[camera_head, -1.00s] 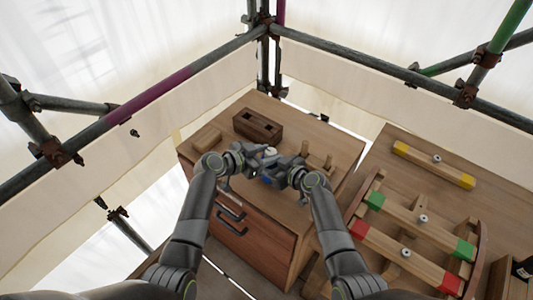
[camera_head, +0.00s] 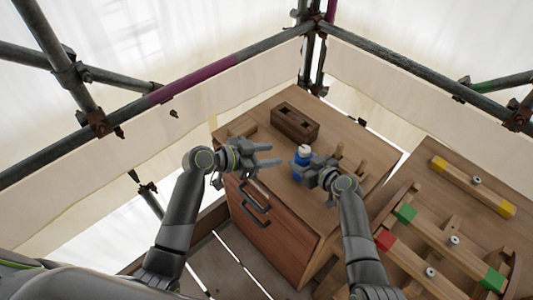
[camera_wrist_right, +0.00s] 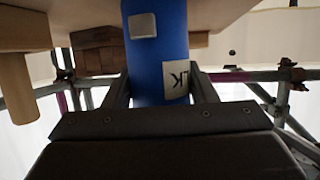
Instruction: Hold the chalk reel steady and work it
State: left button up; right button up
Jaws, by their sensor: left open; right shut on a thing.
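The chalk reel (camera_head: 303,154) is a blue cylinder with a white top, upright over the wooden cabinet top in the head view. My right gripper (camera_head: 309,173) is shut on it from the right side. In the right wrist view the blue reel body (camera_wrist_right: 157,55) stands between the two fingers of my right gripper (camera_wrist_right: 160,88), with a pale label and a small grey patch on it. My left gripper (camera_head: 272,161) is open and empty, left of the reel and apart from it, its fingers pointing right.
A dark wooden block with holes (camera_head: 295,122) stands at the back of the cabinet top (camera_head: 335,135). A light wooden block (camera_head: 241,126) lies at the left back. Wooden pegs (camera_head: 350,162) stand right of the reel. A second table (camera_head: 440,200) with colour-ended beams is at the right.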

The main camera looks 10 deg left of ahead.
dwell(0.4)
jog(key=o, duration=1.1)
jog(key=shift+s+d, duration=0.1)
